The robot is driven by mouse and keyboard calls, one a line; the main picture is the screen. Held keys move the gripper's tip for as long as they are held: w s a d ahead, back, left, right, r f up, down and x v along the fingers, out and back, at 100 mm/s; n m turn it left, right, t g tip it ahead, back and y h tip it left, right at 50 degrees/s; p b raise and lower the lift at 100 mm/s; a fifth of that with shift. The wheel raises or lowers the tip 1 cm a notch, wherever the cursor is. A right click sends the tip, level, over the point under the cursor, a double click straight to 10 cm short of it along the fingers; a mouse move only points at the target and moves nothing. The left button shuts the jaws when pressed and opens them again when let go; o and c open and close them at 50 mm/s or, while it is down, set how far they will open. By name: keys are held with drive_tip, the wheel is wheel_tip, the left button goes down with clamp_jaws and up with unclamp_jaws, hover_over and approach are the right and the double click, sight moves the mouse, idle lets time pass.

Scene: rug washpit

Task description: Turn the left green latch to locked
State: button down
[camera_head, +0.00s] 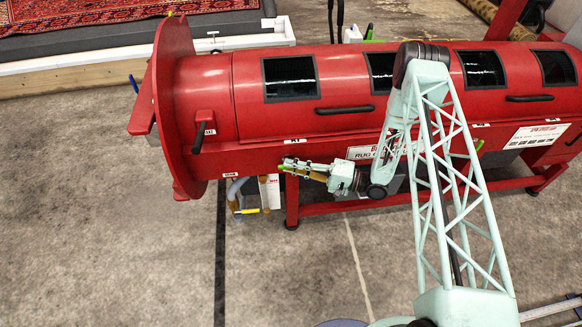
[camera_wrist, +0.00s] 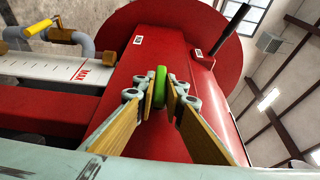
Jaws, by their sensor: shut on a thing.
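The left green latch (camera_wrist: 160,86) is a short green bar on the red drum machine, between my fingertips in the wrist view. My gripper (camera_wrist: 160,103) is shut on it, with a tan-padded finger on each side. In the head view my gripper (camera_head: 290,167) reaches left to the drum's lower front edge, below the A1 label. Only a small green bit of the latch (camera_head: 281,167) shows there. The fingers hide part of the latch, and I cannot tell its turn position.
The red drum (camera_head: 270,120) has dark windows and black handles. Another green latch (camera_head: 478,146) is farther right, behind my arm. A yellow-handled valve (camera_wrist: 40,27) and a white MAX-marked container (camera_wrist: 50,68) are close on the left in the wrist view. Floor in front is clear.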

drive_tip(key=shift+w, duration=0.1)
drive_tip(key=c, duration=2.7)
unclamp_jaws()
drive_tip(key=shift+d, duration=0.2)
drive_tip(key=shift+v, duration=5.8)
